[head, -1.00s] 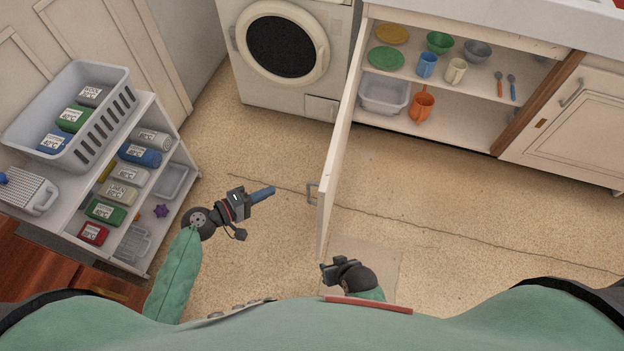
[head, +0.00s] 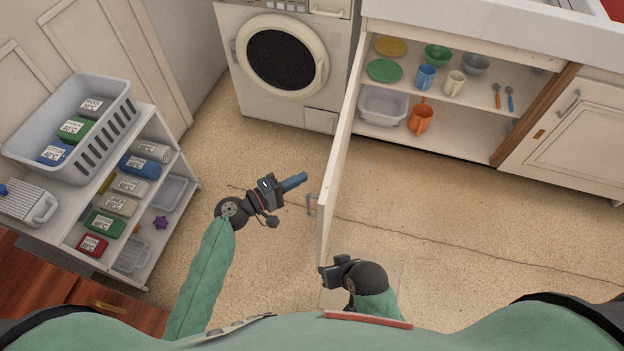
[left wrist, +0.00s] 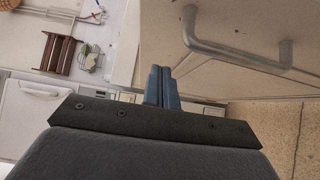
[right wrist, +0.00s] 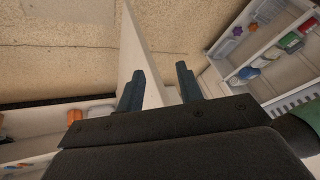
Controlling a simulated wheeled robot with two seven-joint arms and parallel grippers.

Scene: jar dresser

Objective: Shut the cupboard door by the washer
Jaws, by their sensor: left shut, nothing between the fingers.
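The cupboard door (head: 338,165) by the washer (head: 285,62) stands wide open, jutting out from the cupboard towards me. Its grey bar handle (head: 312,204) is on the face turned to the washer side; the handle shows large in the left wrist view (left wrist: 240,48). My left gripper (head: 303,179) is shut and empty, a little left of the door near the handle, not visibly touching it. My right gripper (head: 326,278) is at the near free edge of the door. In the right wrist view its fingers (right wrist: 158,88) are apart, with the door edge (right wrist: 136,45) seen beyond them.
The open cupboard (head: 445,125) holds plates, bowls, mugs and a grey tub. A closed cupboard (head: 572,130) is at the right. The floor between is clear.

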